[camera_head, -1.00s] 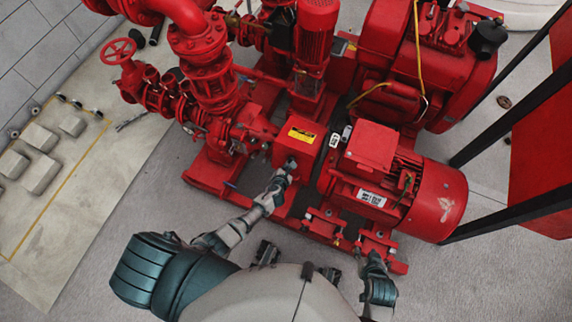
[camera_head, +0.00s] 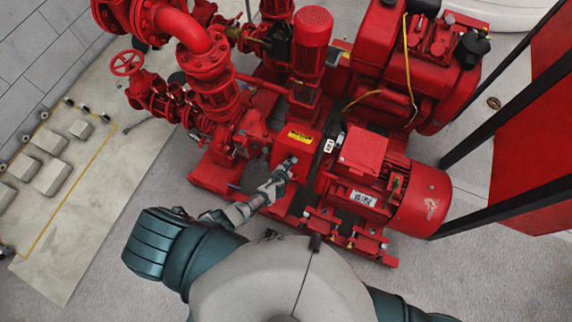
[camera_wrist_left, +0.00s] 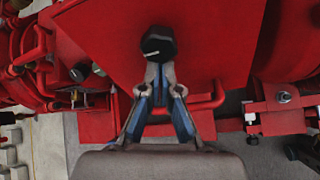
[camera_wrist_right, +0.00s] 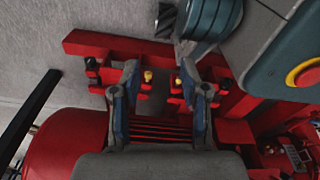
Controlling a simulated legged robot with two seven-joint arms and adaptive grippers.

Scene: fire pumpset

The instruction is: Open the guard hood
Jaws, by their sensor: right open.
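The guard hood is the red box with a yellow label (camera_head: 297,143) in the middle of the pumpset; it looks closed. In the left wrist view its red face (camera_wrist_left: 205,45) fills the upper middle, with a black knob (camera_wrist_left: 158,43) on it. My left gripper (camera_head: 289,163) is at the hood's near face. In the left wrist view its fingertips (camera_wrist_left: 160,72) are close together at the knob's lower edge and appear shut on it; the exact contact is hard to see. My right gripper (camera_wrist_right: 160,85) is open and empty above red base brackets.
A red motor (camera_head: 385,180) stands right of the hood, and a red engine (camera_head: 420,65) behind it. Red pipes and valves (camera_head: 205,65) rise at the left. Black posts (camera_head: 505,115) stand at the right. The grey floor (camera_head: 90,285) is clear at the lower left.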

